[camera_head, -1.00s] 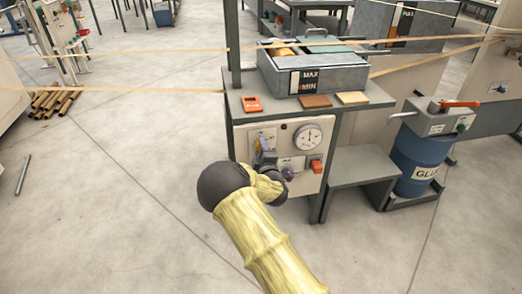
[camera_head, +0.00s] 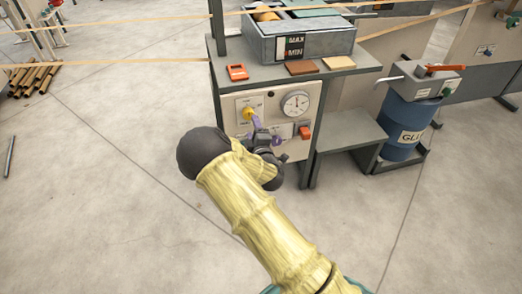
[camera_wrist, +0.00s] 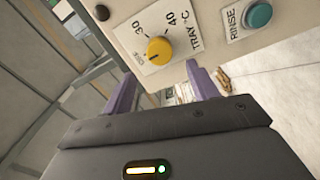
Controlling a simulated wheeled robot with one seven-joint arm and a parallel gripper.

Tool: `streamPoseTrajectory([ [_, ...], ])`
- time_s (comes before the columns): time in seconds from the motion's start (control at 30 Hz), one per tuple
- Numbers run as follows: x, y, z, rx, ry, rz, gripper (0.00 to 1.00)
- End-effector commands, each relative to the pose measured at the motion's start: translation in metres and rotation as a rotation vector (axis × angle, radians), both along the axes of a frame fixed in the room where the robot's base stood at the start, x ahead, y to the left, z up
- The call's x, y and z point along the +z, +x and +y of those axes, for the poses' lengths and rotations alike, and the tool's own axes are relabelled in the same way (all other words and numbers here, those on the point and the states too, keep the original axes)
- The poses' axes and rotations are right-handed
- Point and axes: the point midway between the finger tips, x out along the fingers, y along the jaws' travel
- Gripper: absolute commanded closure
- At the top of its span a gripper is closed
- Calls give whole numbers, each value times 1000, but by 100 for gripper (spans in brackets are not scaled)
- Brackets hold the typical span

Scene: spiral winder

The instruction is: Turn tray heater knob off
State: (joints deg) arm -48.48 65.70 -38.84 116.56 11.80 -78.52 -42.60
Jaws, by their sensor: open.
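The tray heater knob is a round yellow knob (camera_wrist: 159,49) on a white plate marked 30, 40 and TRAY °C in the wrist view. In the head view the yellow knob (camera_head: 248,113) is on the upper left of the front panel. My gripper (camera_wrist: 160,70) has its two purple fingers apart, with the knob ahead between their lines and nothing held. In the head view my gripper (camera_head: 266,131) is just below and right of the knob. Contact with the knob is not visible.
A teal RINSE button (camera_wrist: 257,15) sits right of the knob plate. The panel also bears a round gauge (camera_head: 296,103) and a red-orange switch (camera_head: 304,132). A grey tray (camera_head: 300,38) stands on top. A blue glue drum (camera_head: 402,125) is to the right.

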Motion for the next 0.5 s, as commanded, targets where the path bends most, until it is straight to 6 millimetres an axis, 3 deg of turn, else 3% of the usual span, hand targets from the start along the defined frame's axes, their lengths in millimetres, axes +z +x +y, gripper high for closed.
streamPoseTrajectory([
  [0.5,-1,-91,-26,0,-2,5,41],
])
